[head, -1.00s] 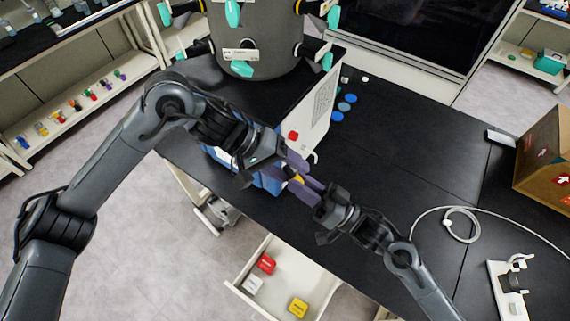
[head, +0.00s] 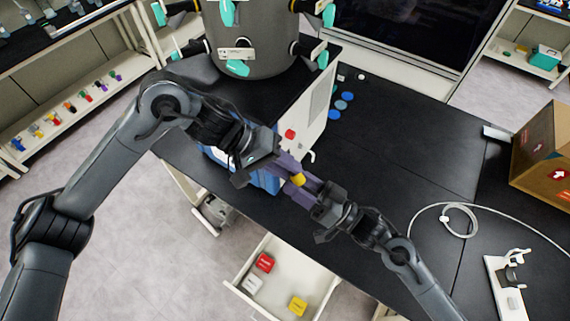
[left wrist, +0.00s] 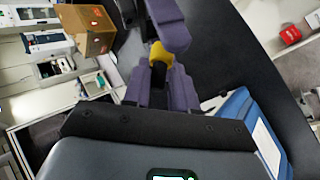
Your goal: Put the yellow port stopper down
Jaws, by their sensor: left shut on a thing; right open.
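The yellow port stopper (head: 298,180) is a small yellow piece held up near the front edge of the black bench. My left gripper (head: 294,178) is shut on it, with its purple fingers either side of it. The stopper also shows in the left wrist view (left wrist: 160,54) at the finger ends. My right gripper (head: 318,198) is open, close against the left fingertips and the stopper; whether it touches the stopper is hidden by the fingers.
Blue discs (head: 341,107) lie on the black bench (head: 420,150). An open drawer (head: 325,284) below the front edge holds red, white and yellow boxes. A cable (head: 446,208), a white stand (head: 497,279) and a cardboard box (head: 545,150) are at right. The bench middle is clear.

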